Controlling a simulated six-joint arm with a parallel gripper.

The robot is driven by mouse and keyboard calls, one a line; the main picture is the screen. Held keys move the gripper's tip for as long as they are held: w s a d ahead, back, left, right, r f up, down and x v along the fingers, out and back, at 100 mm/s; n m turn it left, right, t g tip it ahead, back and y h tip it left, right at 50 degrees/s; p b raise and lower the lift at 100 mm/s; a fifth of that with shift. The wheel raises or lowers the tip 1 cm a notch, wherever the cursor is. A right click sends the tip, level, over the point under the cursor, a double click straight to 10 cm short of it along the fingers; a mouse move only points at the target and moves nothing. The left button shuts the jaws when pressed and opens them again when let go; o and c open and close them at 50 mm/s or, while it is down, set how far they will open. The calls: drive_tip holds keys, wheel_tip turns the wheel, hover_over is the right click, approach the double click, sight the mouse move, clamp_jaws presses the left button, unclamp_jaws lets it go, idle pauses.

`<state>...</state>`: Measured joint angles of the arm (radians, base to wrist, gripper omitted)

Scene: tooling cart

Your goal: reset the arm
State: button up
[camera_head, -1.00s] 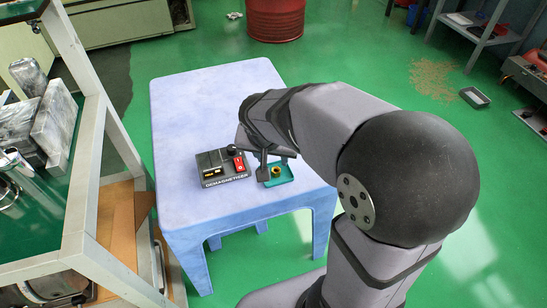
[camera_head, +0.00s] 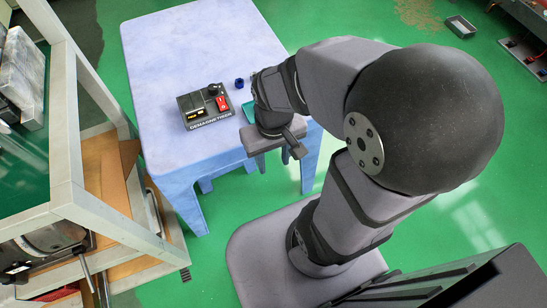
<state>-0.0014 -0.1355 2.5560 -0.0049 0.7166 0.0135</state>
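My gripper (camera_head: 284,144) is at the near right edge of the light blue table (camera_head: 185,50), with its end pointing toward the front. Its fingers are seen from above and partly overlap, so I cannot tell whether they are open or shut. No held object shows. The arm comes in from the right and bends over the table's right side. A black box marked DEMAGNETIZER (camera_head: 207,123), with a red switch and a dark knob, sits on the table left of the gripper. A teal tray (camera_head: 247,112) lies beside it, mostly hidden behind my wrist.
A small dark blue cylinder (camera_head: 239,83) stands on the table behind the tray. A metal shelf cart (camera_head: 95,130) fills the left side. The table's back left is bare. Green floor is open behind.

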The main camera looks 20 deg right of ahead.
drive_tip(key=shift+s, duration=0.1)
wheel_tip(320, 180, up, 24)
drive_tip(key=p, duration=2.4)
drive_tip(key=shift+r, duration=0.25)
